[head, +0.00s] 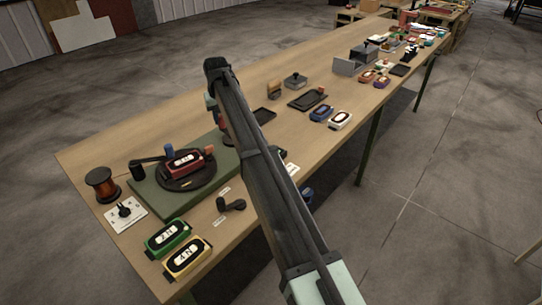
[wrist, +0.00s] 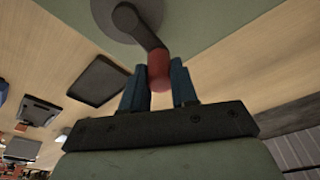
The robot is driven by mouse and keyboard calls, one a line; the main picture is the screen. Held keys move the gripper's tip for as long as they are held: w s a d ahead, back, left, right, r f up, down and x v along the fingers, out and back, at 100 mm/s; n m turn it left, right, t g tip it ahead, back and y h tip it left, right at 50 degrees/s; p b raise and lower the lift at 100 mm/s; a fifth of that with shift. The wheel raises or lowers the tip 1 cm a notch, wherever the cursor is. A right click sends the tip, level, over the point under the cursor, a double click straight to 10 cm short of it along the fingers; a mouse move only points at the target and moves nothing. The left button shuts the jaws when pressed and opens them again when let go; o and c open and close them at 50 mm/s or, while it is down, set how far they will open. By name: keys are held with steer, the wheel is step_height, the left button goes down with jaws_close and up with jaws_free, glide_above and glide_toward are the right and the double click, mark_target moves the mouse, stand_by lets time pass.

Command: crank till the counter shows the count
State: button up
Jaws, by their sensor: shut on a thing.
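In the wrist view my gripper (wrist: 159,72) is shut on the red knob (wrist: 160,80) of a crank, one blue finger on each side. The dark crank arm (wrist: 144,34) runs from the knob up to its hub on a grey disc (wrist: 98,12) over a green surface. In the head view my arm covers the crank and most of the gripper. The green board (head: 150,203) shows to the left of my arm. On it a red box with a white label (head: 184,161) lies on a dark round plate (head: 206,174). I cannot make out a counter reading.
A copper spool (head: 101,184), a white dial card (head: 125,213), a green box (head: 167,238), a yellow box (head: 186,258) and a loose black crank handle (head: 231,205) lie near the board. Trays and several boxes stand farther along the table. The floor right of the table is clear.

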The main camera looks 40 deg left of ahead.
steer(key=shift+w+d, duration=0.25)
steer(key=shift+w, duration=0.5)
steer(key=shift+w+d, duration=0.6)
steer(key=shift+w, duration=0.35)
steer(key=shift+w+d, duration=0.7)
steer(key=shift+d, duration=0.3)
steer(key=shift+w+d, duration=0.2)
steer(key=shift+d, duration=0.8)
steer(key=shift+a, duration=0.15)
steer(key=o, duration=0.8)
steer(key=shift+r, duration=0.15)
